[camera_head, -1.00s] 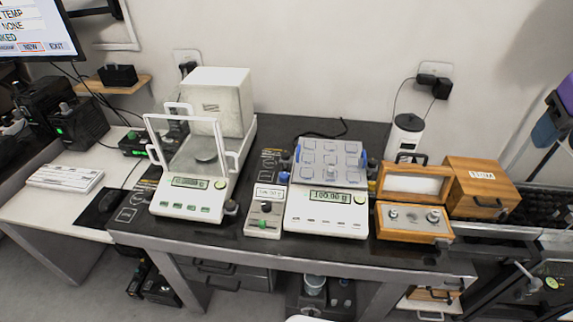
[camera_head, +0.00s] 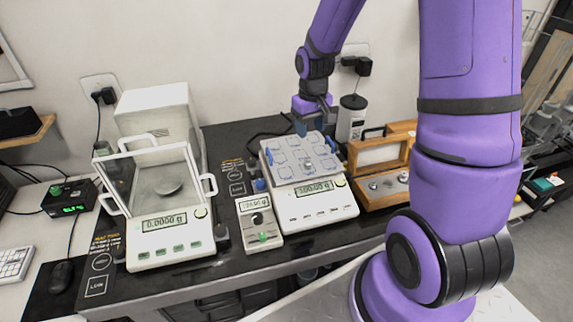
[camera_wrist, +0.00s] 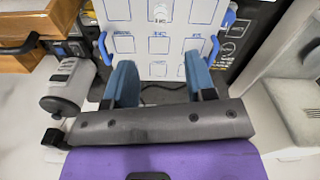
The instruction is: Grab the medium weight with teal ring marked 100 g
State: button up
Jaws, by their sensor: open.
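A white tray of blue-outlined squares (camera_head: 290,150) lies on the right balance (camera_head: 318,208), whose display reads about 100.00 g. In the wrist view the tray (camera_wrist: 180,68) fills the upper middle. A small pale metal knob-like weight (camera_wrist: 160,12) stands on it near the top edge, partly cut off. I cannot make out a teal ring or a 100 g mark on it. My gripper (camera_wrist: 160,78) is open and empty, its blue fingers apart over the tray's near part, short of that weight. In the head view my gripper (camera_head: 306,126) is above the tray's back edge.
A open wooden box (camera_head: 378,170) with small metal weights stands right of the balance. The glass-shielded balance (camera_head: 165,230) is at left, with a small meter (camera_head: 258,222) between. The wall is close behind.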

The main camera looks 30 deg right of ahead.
send_over(308, 158)
notch_tip(308, 158, down, 5)
jog(key=shift+a+r, duration=0.15)
jog(key=shift+r, duration=0.05)
jog(key=shift+f, duration=3.05)
grip_shut()
